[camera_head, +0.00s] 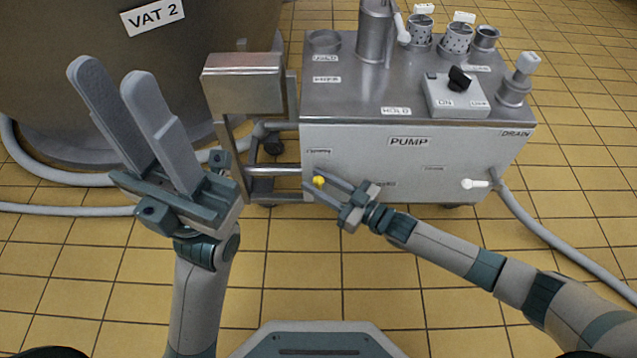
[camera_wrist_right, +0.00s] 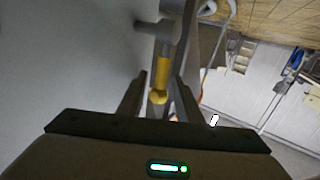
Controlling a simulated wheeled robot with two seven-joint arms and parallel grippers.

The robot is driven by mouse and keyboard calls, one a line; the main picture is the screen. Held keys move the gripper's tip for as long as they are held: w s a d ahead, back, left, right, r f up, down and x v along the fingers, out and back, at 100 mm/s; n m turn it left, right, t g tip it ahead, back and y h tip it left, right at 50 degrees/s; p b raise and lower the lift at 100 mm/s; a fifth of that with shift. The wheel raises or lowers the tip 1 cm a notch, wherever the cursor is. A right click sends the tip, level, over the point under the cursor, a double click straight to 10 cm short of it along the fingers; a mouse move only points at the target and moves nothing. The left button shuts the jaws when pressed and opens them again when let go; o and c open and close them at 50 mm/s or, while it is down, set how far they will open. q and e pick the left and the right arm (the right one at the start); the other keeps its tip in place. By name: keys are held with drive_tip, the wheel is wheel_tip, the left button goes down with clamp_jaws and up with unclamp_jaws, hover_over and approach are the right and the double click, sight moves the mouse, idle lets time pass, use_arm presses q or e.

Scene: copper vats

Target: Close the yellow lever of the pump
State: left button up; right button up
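The pump (camera_head: 410,160) is a grey steel box labelled PUMP. The yellow lever (camera_head: 319,181) is at the lower left of its front face. In the right wrist view the yellow lever (camera_wrist_right: 161,75) points toward the gripper, with a round yellow end, on a grey pipe fitting. My right gripper (camera_head: 320,182) is at the lever; in the right wrist view its fingers (camera_wrist_right: 160,90) stand apart on either side of the lever's end, and I see no clear contact. My left gripper (camera_head: 112,80) is raised at the left, open and empty, away from the pump.
A large vat (camera_head: 60,50) labelled VAT 2 stands at the back left. A metal box on a frame (camera_head: 243,85) is beside the pump. A white lever (camera_head: 475,184) and a hose (camera_head: 560,240) are at the pump's right. The tiled floor in front is clear.

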clamp_jaws()
drive_tip(key=shift+d, duration=0.1)
